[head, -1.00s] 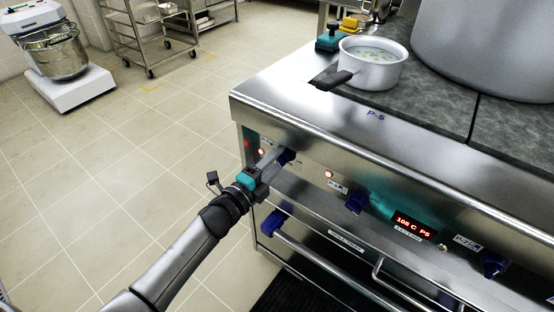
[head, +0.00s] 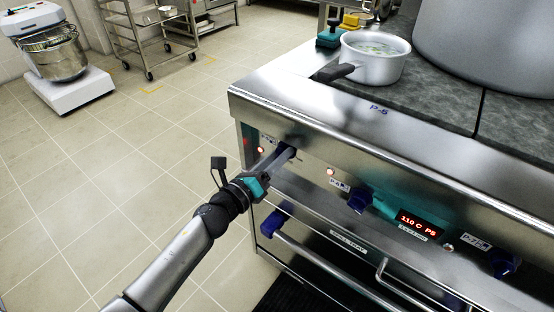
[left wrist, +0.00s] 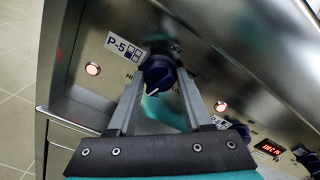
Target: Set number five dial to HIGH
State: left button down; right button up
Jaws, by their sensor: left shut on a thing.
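The dark blue number five dial (left wrist: 158,72) sits beside the P-5 label (left wrist: 124,47) on the range's front panel. In the left wrist view it is between the fingertips of my left gripper (left wrist: 160,78), which is shut on it. A pale pointer mark shows on the dial's lower edge; "HI" is partly readable to its left, and the lettering to its right is partly hidden. In the head view my left gripper (head: 288,153) reaches the panel's left end and mostly hides the dial. My right gripper is not in view.
A second blue dial (head: 359,201) and a red display (head: 418,224) reading about 110 C P5 are to the right. A lit lamp (head: 261,150) is left of the gripper. A white saucepan (head: 375,60) stands on the cooktop above. Blue-ended drawer rail (head: 274,222) lies below.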

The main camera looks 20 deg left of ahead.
pick_arm(q)
jog(key=shift+m+b, duration=0.6)
jog(key=shift+m, duration=1.6)
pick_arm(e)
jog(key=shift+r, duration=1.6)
pick_arm(q)
jog(key=shift+c, duration=1.6)
grip_release()
jog(key=shift+s, duration=0.1)
jog(key=v, duration=1.5)
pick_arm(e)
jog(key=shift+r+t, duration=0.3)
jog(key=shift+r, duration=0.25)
